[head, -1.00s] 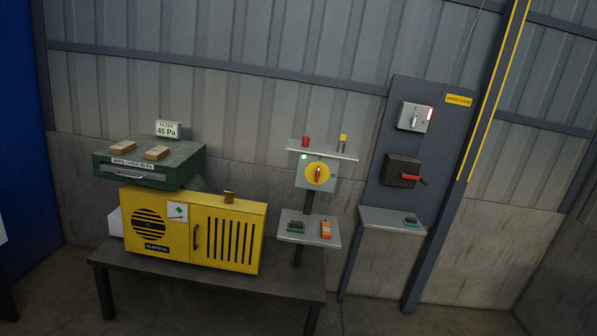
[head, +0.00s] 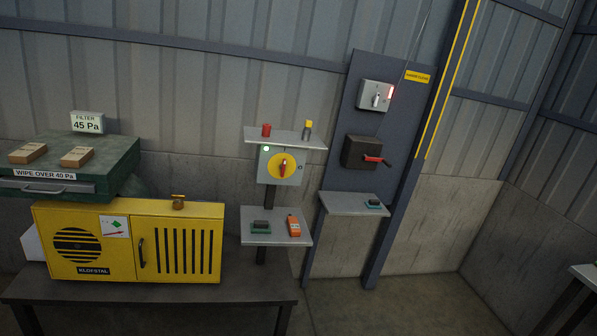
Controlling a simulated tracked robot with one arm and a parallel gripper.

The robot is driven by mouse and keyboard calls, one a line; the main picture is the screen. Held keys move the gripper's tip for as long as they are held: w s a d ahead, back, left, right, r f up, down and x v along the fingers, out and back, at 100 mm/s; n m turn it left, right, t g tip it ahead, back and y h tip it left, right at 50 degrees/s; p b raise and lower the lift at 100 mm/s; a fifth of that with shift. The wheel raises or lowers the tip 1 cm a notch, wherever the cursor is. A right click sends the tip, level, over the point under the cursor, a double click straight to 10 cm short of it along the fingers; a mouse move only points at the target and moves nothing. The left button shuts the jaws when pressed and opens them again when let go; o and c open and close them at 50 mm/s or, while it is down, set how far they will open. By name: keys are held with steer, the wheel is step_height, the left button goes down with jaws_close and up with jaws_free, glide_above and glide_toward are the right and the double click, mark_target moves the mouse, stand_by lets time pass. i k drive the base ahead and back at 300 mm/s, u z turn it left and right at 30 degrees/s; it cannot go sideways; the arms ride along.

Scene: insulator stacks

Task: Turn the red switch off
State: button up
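A red rotary handle (head: 282,168) sits on a yellow disc on a grey switch box (head: 265,172) on a post, left of the middle. The handle stands about upright, and a green lamp (head: 266,149) glows at the box's upper left. A dark box (head: 357,152) with a red lever (head: 375,159) pointing right hangs on a blue-grey panel. Above it is a light grey box (head: 372,95) with a small pale toggle and a lit red lamp (head: 390,92). I cannot read any labels on the switches. My gripper is not in view.
A yellow cabinet (head: 128,210) marked KLOFSTAL stands on a dark bench (head: 150,290) at left, below a green filter unit (head: 115,165). Shelves at the post (head: 284,240) and panel (head: 350,207) stick out. Another table (head: 584,272) edges in at right. Floor between is clear.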

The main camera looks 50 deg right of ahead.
mark_target(282, 168)
steer(key=z, duration=1.4)
steer(key=k, duration=0.5)
steer(key=u, duration=0.05)
steer(key=i, duration=1.5)
steer(key=u, duration=0.6)
